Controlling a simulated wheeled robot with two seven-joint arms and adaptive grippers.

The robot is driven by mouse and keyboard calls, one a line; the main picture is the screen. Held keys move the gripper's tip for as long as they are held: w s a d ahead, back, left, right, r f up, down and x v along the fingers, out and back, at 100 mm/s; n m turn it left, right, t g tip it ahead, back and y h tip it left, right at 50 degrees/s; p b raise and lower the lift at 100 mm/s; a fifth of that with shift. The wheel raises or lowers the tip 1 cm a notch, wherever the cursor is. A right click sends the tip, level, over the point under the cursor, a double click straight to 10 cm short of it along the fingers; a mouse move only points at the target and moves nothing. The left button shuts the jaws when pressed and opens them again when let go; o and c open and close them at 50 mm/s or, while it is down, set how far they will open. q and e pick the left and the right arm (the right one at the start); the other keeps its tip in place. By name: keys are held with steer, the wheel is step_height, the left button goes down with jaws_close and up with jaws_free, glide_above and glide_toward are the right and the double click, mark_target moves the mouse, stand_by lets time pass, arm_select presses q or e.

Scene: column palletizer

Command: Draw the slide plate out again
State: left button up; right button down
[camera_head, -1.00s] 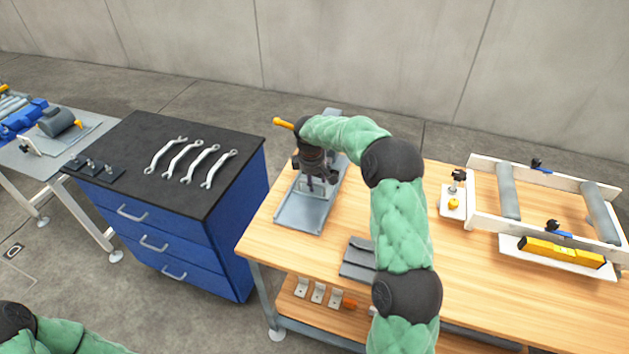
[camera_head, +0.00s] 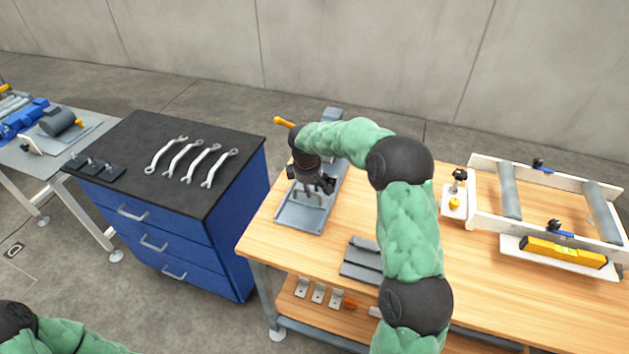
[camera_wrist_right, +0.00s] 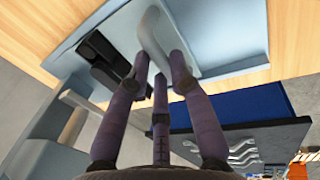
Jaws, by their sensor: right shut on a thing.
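The slide unit's long grey metal tray (camera_head: 292,217) lies on the left part of the wooden bench. My right gripper (camera_head: 313,192) is over its middle, reaching down. In the right wrist view, the purple fingers of my right gripper (camera_wrist_right: 158,75) are shut on an upright light grey handle (camera_wrist_right: 152,30). The pale slide plate (camera_wrist_right: 205,38) shows beside and behind that handle, within the grey tray. A black block (camera_wrist_right: 103,55) sits next to the handle. My wrist hides much of the plate in the head view. My left gripper is out of view; only part of its arm shows.
A yellow-ended lever (camera_head: 284,122) stands behind my right wrist. A dark grey block (camera_head: 360,260) lies on the bench (camera_head: 400,290) near my right forearm. A roller frame (camera_head: 480,215) stands at right. A blue cabinet (camera_head: 225,240) with several wrenches adjoins the bench at left.

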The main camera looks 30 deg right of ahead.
steer(key=s+a, duration=0.2)
steer(key=a, duration=0.1)
steer(key=s+a, duration=0.3)
steer(key=shift+s+a, duration=0.15)
steer(key=shift+s, duration=0.05)
steer(key=c, duration=1.1)
jaws_free()
step_height(320, 180, up, 12)
steer(key=s+a, duration=0.1)
steer(key=shift+s+a+f, duration=0.15)
steer(key=shift+s+a, duration=0.05)
steer(key=shift+a, duration=0.15)
